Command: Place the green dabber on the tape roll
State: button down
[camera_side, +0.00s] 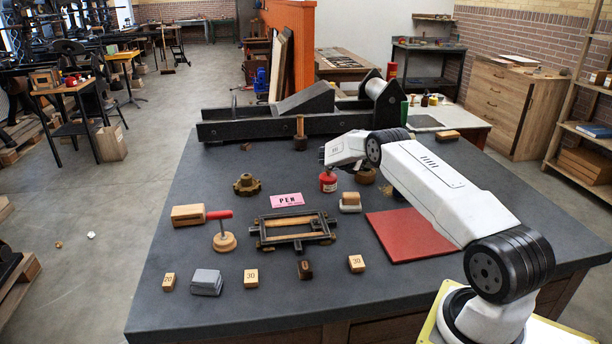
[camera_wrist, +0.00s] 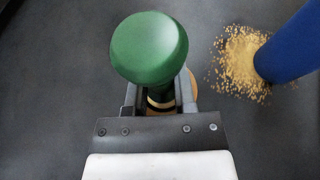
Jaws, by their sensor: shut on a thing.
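The green dabber (camera_wrist: 149,48) shows in the wrist view as a round green knob on a dark neck with pale bands. My gripper (camera_wrist: 160,98) is shut on its neck, one finger on each side. An orange-tan curved edge (camera_wrist: 192,86) shows just behind the neck; it may be the tape roll, mostly hidden by the dabber. In the side view a round brown thing (camera_side: 365,176) sits under my arm; I cannot tell if it is the tape roll. I cannot make out the dabber in the side view, nor whether it touches anything below.
A blue cylinder (camera_wrist: 290,45) stands by spilled yellow grains (camera_wrist: 238,58) right of the dabber. A red pot (camera_side: 328,182), a white-handled block (camera_side: 350,202) and a red mat (camera_side: 412,235) are near my arm. A dark press (camera_side: 270,124) spans the back. Dark tabletop (camera_side: 185,260) is bare in places.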

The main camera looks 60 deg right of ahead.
jog(key=shift+f, duration=0.2)
jog(key=shift+c, duration=2.2)
grip_release()
jog(key=shift+a+r, duration=0.1)
jog(key=shift+r, duration=0.1)
jog(key=v, duration=0.5)
jog(key=shift+r, duration=0.2)
notch_tip(320, 180, up, 6)
jog(key=shift+r, duration=0.25)
